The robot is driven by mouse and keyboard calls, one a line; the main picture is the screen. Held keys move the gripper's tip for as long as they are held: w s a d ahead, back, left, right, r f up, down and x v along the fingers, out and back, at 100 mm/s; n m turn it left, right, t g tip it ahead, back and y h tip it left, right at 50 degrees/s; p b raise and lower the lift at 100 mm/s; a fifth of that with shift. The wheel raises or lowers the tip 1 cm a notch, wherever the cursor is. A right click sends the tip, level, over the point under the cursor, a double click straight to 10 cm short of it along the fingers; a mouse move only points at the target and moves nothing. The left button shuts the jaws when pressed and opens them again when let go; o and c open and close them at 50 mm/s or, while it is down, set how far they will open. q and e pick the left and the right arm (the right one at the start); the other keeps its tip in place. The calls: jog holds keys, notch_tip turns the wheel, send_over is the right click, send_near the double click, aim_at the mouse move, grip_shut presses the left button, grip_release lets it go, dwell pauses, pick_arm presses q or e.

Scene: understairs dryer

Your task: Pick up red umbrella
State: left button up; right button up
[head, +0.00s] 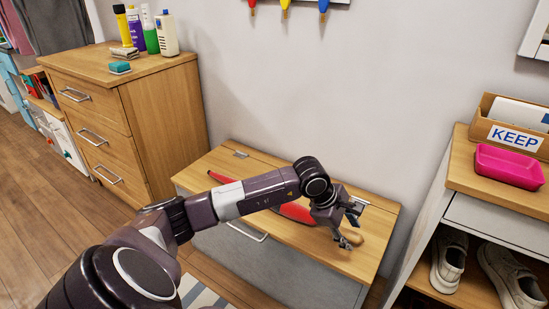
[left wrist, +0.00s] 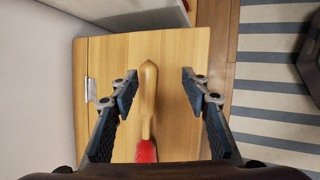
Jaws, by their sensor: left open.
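The red umbrella (head: 297,212) lies flat on the wooden top of a low cabinet (head: 228,165), its red canopy partly hidden behind my left arm. Its wooden handle points to the right in the head view. In the left wrist view the handle (left wrist: 149,92) runs between the two fingers, and the red part (left wrist: 146,152) begins near the bottom. My left gripper (head: 353,225) is over the handle end of the umbrella. It is open, with one finger on each side of the handle and gaps on both sides. My right gripper is not in view.
A wooden drawer chest (head: 160,120) with bottles and sponges stands to the left. A shelf unit (head: 455,205) with shoes, a pink tray (head: 509,166) and a KEEP box (head: 515,137) stands to the right. A wall is close behind the cabinet.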

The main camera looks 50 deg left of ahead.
pick_arm(q)
jog(key=a+y, duration=0.1)
jog(key=a, duration=0.3)
jog(key=a+f+y, duration=0.1)
jog(key=a+y, duration=0.1)
jog(key=a, duration=0.2)
jog(key=a+g+y, duration=0.1)
jog(key=a, duration=0.3)
jog(key=shift+w+f+b, duration=0.1)
jog(key=shift+f+b, duration=0.1)
jog(key=shift+b, duration=0.2)
jog(key=b+x, duration=0.1)
jog(key=x, duration=0.4)
jog(key=shift+a+f+b, duration=0.15)
jog(key=shift+a+b, duration=0.05)
jog(key=shift+b, duration=0.1)
jog(key=shift+f, duration=0.1)
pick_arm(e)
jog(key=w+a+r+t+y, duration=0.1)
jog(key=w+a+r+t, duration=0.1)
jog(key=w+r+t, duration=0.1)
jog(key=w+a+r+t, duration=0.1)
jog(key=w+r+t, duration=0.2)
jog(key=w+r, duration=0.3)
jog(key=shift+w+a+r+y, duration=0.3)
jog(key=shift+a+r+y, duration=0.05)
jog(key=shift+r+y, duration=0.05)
pick_arm(q)
jog(key=shift+c, duration=0.2)
